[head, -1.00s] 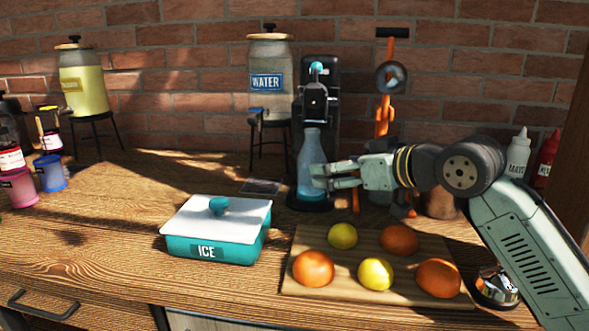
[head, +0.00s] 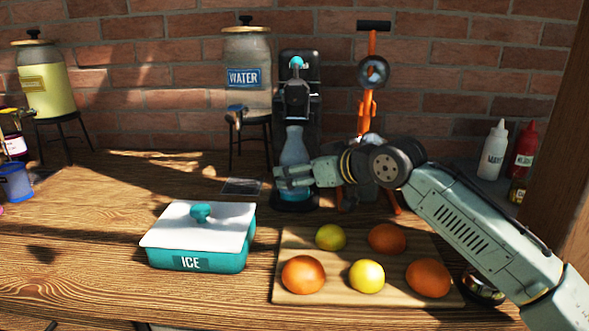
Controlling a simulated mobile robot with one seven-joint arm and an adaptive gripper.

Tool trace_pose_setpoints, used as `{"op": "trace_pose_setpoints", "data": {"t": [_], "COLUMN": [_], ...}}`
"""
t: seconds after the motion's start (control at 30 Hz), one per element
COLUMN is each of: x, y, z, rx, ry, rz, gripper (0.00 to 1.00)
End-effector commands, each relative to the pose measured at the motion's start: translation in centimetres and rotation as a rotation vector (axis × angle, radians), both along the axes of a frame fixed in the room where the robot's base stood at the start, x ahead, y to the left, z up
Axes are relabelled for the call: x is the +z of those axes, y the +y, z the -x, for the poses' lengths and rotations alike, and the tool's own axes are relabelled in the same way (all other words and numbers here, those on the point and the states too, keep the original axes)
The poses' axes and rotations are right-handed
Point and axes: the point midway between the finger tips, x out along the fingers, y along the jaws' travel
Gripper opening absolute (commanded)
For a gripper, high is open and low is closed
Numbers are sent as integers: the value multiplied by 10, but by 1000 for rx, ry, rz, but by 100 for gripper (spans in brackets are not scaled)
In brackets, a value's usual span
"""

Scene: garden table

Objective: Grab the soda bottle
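The soda bottle (head: 294,149) is a clear bluish bottle with blue liquid low in it. It stands upright in the black soda machine (head: 299,75), under its nozzle. My gripper (head: 283,178) reaches in from the right at the height of the bottle's lower body. Its fingers overlap the bottle in the head view and hide part of it. Whether they are shut on it or still apart around it cannot be made out.
A teal ice box (head: 190,257) and a cutting board (head: 290,239) with oranges and lemons lie in front. A water dispenser (head: 247,97) stands left of the machine, an orange-handled press (head: 368,105) right. Sauce bottles (head: 493,152) stand far right. The counter's left middle is clear.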

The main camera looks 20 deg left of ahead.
Motion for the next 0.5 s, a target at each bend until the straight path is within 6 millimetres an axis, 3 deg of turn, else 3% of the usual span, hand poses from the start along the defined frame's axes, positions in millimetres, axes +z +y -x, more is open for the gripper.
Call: {"op": "trace_pose_setpoints", "data": {"t": [0.17, 0.4, 0.5], "x": [-6, -8, -8], "y": [16, 18, 17], "z": [-9, -10, -10], "rx": [0, 0, 0], "ry": [0, 0, 0], "rz": [1, -1, -1], "gripper": [76, 76, 70]}}
